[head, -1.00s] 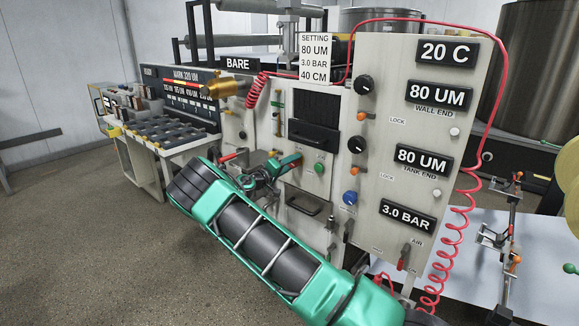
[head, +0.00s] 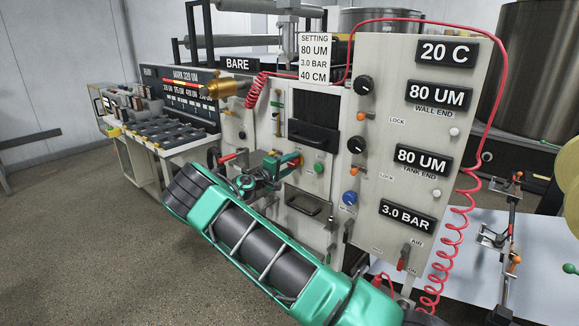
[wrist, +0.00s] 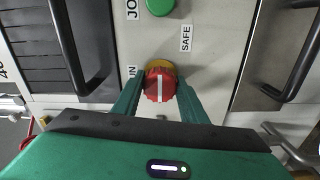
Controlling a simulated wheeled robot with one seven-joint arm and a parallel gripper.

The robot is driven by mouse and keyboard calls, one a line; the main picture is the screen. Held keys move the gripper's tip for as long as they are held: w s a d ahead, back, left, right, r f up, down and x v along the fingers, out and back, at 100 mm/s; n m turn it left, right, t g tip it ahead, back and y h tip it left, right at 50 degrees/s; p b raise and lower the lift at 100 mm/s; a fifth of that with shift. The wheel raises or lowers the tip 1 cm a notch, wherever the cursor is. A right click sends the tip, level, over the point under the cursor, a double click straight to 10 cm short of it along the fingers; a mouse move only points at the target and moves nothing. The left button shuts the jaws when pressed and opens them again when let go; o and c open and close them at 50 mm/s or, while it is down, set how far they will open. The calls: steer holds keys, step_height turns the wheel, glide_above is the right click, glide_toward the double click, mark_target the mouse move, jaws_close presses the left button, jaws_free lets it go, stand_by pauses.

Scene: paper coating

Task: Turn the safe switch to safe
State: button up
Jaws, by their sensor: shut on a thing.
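The safe switch is a round red knob (wrist: 160,86) with a white line on a yellow collar, on the front panel of the grey cabinet. In the wrist view the white line runs nearly straight up and down. A SAFE label (wrist: 186,38) is above and right of the knob. A partly covered label (wrist: 132,72) ending in N is at its left. My gripper (wrist: 160,82) is shut on the knob, one green finger on each side. In the head view my gripper (head: 283,161) is at the panel and mostly hides the knob.
A green button (head: 319,168) is just right of the gripper. A dark drawer-like front with a handle (head: 313,133) is above, and another handle (head: 303,204) is below. A blue knob (head: 349,198) and a red coiled hose (head: 452,240) are further right.

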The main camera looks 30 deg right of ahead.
steer(key=shift+w+a+f, duration=0.1)
steer(key=shift+w+a, duration=0.05)
steer(key=o, duration=1.1)
steer(key=shift+c, duration=0.2)
steer(key=v, duration=1)
steer(key=shift+a, duration=0.35)
steer(key=shift+d, duration=0.1)
